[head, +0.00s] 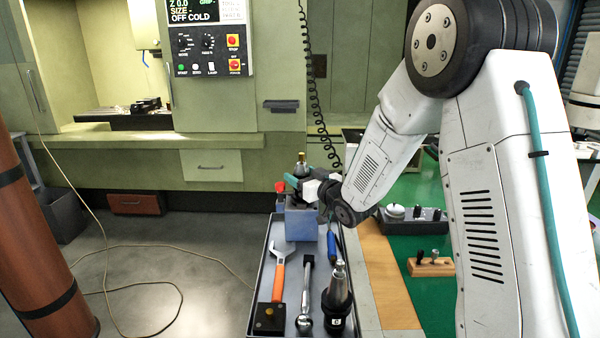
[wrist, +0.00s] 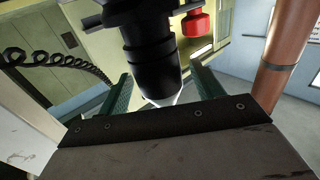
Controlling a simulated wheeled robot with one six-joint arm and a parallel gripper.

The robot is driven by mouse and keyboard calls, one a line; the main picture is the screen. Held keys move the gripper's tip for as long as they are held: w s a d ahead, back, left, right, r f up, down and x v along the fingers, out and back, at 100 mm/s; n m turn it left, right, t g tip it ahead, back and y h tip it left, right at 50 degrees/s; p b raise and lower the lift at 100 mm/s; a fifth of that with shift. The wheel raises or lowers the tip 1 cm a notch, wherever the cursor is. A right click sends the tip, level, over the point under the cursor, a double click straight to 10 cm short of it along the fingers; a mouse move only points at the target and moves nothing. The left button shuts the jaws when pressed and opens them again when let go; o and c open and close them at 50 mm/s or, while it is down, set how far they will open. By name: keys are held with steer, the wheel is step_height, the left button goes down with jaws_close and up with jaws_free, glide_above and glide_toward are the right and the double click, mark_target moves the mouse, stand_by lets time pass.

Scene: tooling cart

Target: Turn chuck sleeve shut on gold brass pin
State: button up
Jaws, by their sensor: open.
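The black chuck (head: 300,169) stands upright in a blue block (head: 303,222) at the far end of the tray. A small gold brass pin (head: 301,154) shows at the chuck's top. My gripper (head: 302,184) reaches in from the right at the chuck, with its teal fingers open. In the wrist view the dark stepped sleeve (wrist: 152,62) lies between the two open fingers of my gripper (wrist: 165,88). A pale cone shows at its end. I cannot tell whether either finger touches the sleeve. The pin is not visible in the wrist view.
A red knob (head: 281,187) sits left of the chuck. The tray (head: 262,262) holds an orange-handled wrench (head: 279,279), a ratchet (head: 306,290), a black-based tool holder (head: 338,298) and a black block (head: 268,318). A coiled cable (head: 314,100) hangs behind the chuck.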

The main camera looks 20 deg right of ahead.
steer(key=shift+x, duration=1.35)
steer(key=c, duration=1)
steer(key=shift+s+d, duration=0.1)
steer(key=shift+d, duration=0.1)
steer(key=shift+a, duration=0.2)
steer(key=shift+m+h, duration=0.3)
steer(key=shift+h, duration=0.1)
